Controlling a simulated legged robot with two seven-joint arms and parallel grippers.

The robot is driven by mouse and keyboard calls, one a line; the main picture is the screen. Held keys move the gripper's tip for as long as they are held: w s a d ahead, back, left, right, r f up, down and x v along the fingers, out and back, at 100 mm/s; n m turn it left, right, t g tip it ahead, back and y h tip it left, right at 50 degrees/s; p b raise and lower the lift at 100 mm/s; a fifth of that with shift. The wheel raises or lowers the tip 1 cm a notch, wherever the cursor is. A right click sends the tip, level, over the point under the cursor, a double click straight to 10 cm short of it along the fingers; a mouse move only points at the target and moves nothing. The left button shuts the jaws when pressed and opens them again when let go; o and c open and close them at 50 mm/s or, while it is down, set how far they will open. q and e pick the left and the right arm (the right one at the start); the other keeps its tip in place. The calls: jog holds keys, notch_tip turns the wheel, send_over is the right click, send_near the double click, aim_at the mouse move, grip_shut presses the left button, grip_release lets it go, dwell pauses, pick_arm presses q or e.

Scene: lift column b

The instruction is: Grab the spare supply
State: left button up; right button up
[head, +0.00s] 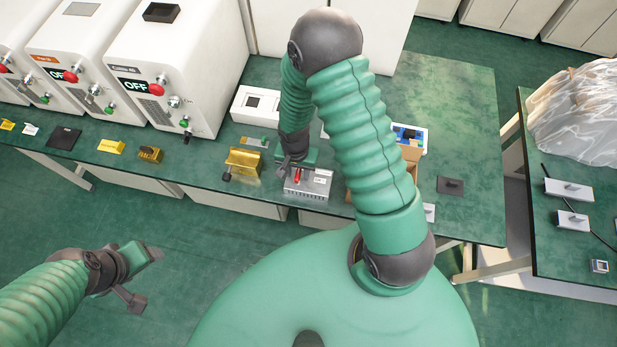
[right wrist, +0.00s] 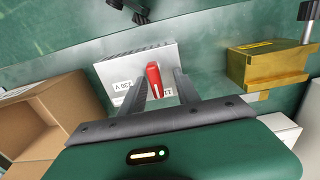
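A silver metal box with a white label and a red upright handle, apparently the spare supply (head: 308,187), stands on the green bench. It also shows in the right wrist view (right wrist: 118,72), with its red handle (right wrist: 153,78) upright. My right gripper (head: 297,168) is over the box. In the right wrist view its two fingers (right wrist: 162,82) are apart, one on each side of the red handle, with gaps visible. My left gripper (head: 149,277) is open and empty, over the floor in front of the bench. My right arm hides part of the bench behind the box.
A gold block (head: 243,163) stands left of the silver box. A cardboard box (right wrist: 45,115) is close on its other side. White machines marked OFF (head: 180,75) stand at the back left. A dark flat piece (head: 450,185) lies on the mostly clear right end.

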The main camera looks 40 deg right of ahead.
jog(key=shift+s+a+r, duration=0.1)
jog(key=shift+a+r, duration=0.05)
jog(key=shift+a, duration=0.2)
jog(key=c, duration=0.5)
jog(key=shift+d, duration=0.1)
jog(key=shift+c, duration=1.2)
jog(key=shift+d, duration=0.25)
grip_shut()
jog(key=shift+d+f, duration=0.25)
jog(key=shift+d, duration=0.25)
pick_arm(q)
jog(key=shift+s+a, duration=0.1)
jog(key=shift+a, duration=0.15)
pick_arm(e)
jog(key=shift+a+r, duration=0.1)
jog(key=shift+a, duration=0.35)
pick_arm(q)
jog(key=shift+d, duration=0.15)
pick_arm(e)
jog(key=shift+d, duration=0.15)
